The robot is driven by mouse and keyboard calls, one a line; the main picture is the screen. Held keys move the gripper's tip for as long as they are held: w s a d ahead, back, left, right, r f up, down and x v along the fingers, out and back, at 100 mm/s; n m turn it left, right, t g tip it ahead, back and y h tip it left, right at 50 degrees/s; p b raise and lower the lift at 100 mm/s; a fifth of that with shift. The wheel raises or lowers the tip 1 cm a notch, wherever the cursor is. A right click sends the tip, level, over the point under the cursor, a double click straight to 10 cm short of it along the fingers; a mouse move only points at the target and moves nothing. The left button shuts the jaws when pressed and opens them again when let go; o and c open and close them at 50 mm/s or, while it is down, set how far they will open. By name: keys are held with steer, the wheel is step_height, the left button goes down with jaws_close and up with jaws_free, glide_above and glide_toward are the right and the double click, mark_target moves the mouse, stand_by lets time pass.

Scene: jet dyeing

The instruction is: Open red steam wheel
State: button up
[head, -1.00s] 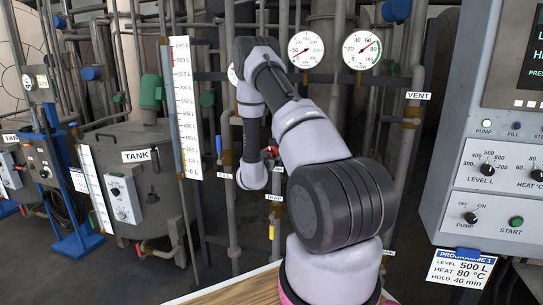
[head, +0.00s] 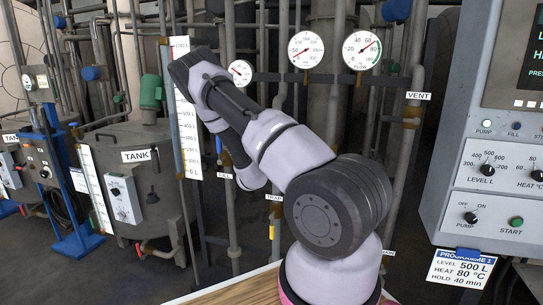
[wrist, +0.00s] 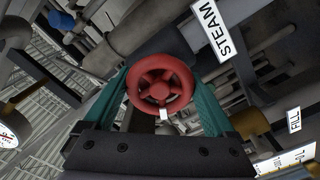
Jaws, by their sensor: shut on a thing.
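The red steam wheel (wrist: 144,88) shows in the wrist view, in front of a dark pipe body, with a white mark on its lower rim. My gripper (wrist: 160,80) has its two teal fingers on either side of the wheel, closed against its rim. A STEAM label (wrist: 219,31) is just right of and above the wheel. In the head view my arm covers the wheel and my gripper.
A FILL label (wrist: 294,120) is at the right in the wrist view. In the head view, pipes and round gauges (head: 306,49) stand behind my arm. A tank (head: 125,190) is at the left and a control panel (head: 485,190) at the right.

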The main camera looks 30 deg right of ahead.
steer(key=n, duration=0.4)
steer(key=shift+a+n, duration=0.1)
steer(key=shift+n, duration=0.3)
steer(key=n, duration=0.4)
steer(key=shift+f, duration=0.1)
steer(key=n, duration=0.5)
steer(key=shift+s+n, duration=0.1)
steer(key=shift+n, duration=1.9)
steer(key=o, duration=1)
steer(key=shift+o, duration=0.2)
steer(key=v, duration=1)
steer(key=shift+s+a, duration=0.2)
steer(key=shift+s, duration=0.05)
